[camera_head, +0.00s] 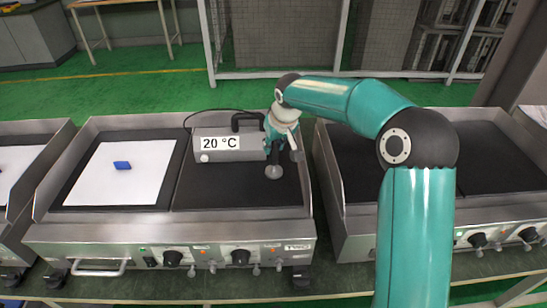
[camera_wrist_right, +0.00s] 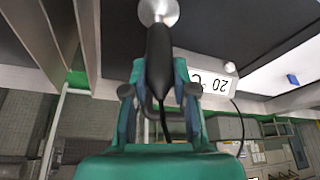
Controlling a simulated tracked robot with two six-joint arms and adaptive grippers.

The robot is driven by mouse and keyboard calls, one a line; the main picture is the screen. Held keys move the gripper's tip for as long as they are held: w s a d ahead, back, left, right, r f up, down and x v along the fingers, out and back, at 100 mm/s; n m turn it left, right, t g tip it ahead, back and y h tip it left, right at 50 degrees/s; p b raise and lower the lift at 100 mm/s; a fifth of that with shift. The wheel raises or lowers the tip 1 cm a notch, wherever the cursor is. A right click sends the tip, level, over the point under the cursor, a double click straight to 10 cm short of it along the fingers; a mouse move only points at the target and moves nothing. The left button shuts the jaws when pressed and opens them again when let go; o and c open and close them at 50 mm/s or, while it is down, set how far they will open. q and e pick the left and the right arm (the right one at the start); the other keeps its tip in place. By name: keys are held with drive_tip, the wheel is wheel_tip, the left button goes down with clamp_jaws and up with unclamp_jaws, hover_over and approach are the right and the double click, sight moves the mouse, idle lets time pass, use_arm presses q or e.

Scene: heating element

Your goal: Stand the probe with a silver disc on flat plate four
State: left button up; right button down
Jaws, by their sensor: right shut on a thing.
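The probe is a black handle (camera_wrist_right: 158,60) with a round silver disc (camera_wrist_right: 159,10) at its end. My right gripper (camera_wrist_right: 159,92) is shut on the handle, with a finger on each side. In the head view the silver disc (camera_head: 274,172) points down over the dark right-hand plate (camera_head: 230,189) of the middle griddle. I cannot tell whether it touches the plate. I see no number on the plates. My left gripper is not in view.
A grey meter (camera_head: 228,155) reading 20 °C stands behind this plate, close left of my gripper. A white sheet (camera_head: 95,185) with a blue block (camera_head: 122,165) covers the plate to the left. Another griddle (camera_head: 350,215) stands right, its dark plates partly behind my arm.

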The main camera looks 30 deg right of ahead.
sight(274, 157)
drive_tip(key=shift+f, duration=2.2)
drive_tip(key=c, duration=0.9)
unclamp_jaws()
drive_tip(key=v, duration=1.2)
drive_tip(key=shift+a, duration=0.1)
